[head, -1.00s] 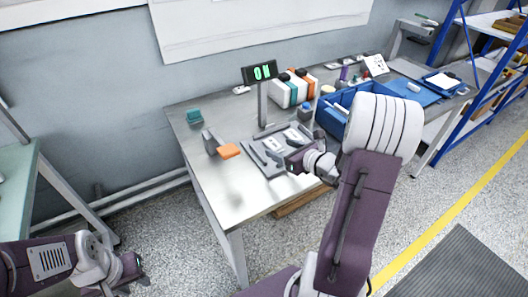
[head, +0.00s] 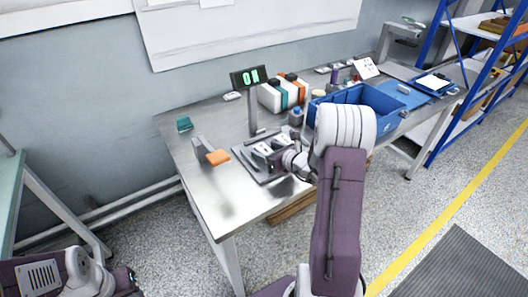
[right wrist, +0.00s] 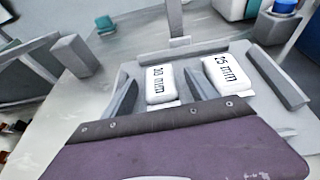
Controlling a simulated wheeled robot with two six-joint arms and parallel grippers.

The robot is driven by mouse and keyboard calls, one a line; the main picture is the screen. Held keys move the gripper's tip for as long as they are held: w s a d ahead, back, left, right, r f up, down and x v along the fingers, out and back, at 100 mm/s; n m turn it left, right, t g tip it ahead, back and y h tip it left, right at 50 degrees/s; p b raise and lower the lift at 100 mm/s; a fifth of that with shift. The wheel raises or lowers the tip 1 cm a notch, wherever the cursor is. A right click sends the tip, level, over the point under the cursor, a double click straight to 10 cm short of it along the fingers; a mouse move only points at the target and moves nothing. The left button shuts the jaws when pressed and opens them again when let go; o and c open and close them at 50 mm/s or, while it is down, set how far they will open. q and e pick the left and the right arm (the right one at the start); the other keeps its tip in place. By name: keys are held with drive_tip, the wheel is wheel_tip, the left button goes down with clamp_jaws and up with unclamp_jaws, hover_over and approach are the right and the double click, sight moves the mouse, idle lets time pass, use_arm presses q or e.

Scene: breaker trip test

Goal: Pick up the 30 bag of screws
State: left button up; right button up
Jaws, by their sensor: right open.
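Two white bags with black print lie side by side on the grey tray (head: 243,158) of the scale. In the right wrist view the left bag (right wrist: 160,85) has a label that reads like 20 or 30 mm; I cannot tell which. The right bag (right wrist: 228,74) reads like 25 mm. My right gripper (right wrist: 160,92) is open and empty over the tray, with its two fingers on either side of the left bag. In the head view my right gripper (head: 268,157) partly hides the bags. My left gripper (head: 130,281) is low at the left, away from the table.
The display (head: 250,77) stands on a post behind the tray. The front left tabletop is bare.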

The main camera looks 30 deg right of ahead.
sight(267, 150)
drive_tip(key=shift+r, duration=0.1)
drive_tip(key=shift+c, duration=1.2)
clamp_jaws()
wheel_tip(267, 150, up, 4)
drive_tip(key=shift+w+r+p, duration=0.1)
drive_tip(key=shift+r+p, duration=0.05)
drive_tip(key=shift+p, duration=0.5)
drive_tip(key=d+r+p, duration=0.1)
drive_tip(key=d+r, duration=0.2)
drive_tip(key=d, duration=0.2)
drive_tip(key=w+d+r+p, duration=0.1)
drive_tip(key=d+r+p, duration=0.1)
drive_tip(key=d, duration=0.4)
drive_tip(key=shift+d+r, duration=0.3)
drive_tip(key=shift+r, duration=0.5)
